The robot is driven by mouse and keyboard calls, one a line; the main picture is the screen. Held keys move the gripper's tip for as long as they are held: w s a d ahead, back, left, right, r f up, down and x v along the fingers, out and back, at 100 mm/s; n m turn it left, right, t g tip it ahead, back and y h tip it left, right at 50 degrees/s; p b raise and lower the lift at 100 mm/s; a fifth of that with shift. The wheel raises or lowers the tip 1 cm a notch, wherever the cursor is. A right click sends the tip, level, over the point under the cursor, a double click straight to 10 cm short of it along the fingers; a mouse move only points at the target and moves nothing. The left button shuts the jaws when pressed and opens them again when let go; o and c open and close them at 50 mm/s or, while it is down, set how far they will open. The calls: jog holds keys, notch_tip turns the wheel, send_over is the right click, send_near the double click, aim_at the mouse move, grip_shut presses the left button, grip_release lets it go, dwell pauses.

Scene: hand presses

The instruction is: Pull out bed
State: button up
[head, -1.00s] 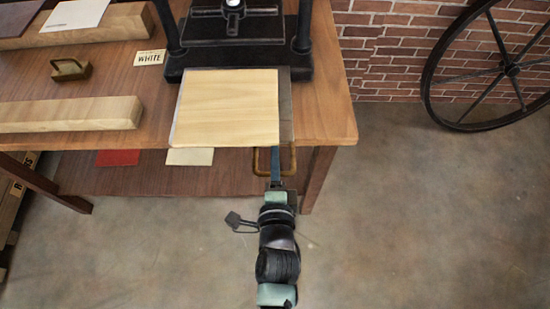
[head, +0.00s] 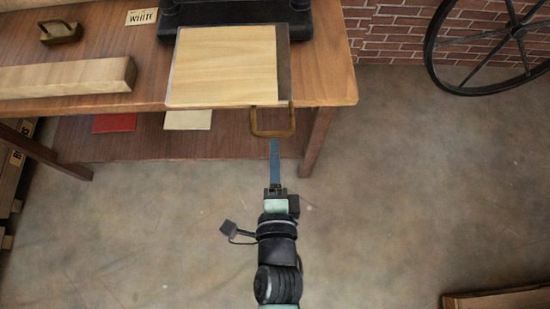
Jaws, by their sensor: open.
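The press bed (head: 284,62) is a dark flat plate bearing a pale wooden board (head: 225,62). It lies in front of the black press (head: 237,14), and its front edge is about level with the table's front edge. A brass loop handle (head: 272,135) sticks out from the bed's front, past the table edge. My gripper (head: 275,143) is just in front of the handle, pointing at it, with a small apparent gap. It is open and empty; its fingers line up into one blue strip from this angle. The upper press is out of view.
The wooden table (head: 330,90) holds a long timber beam (head: 65,76), a small brass object (head: 59,32) and a "WHITE" card (head: 141,17) on the left. A lower shelf bears red (head: 115,123) and cream (head: 188,120) sheets. Floor around my arm is clear; a spoked wheel (head: 518,30) stands right.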

jog(key=shift+v, duration=1.75)
jog(key=shift+r, duration=0.1)
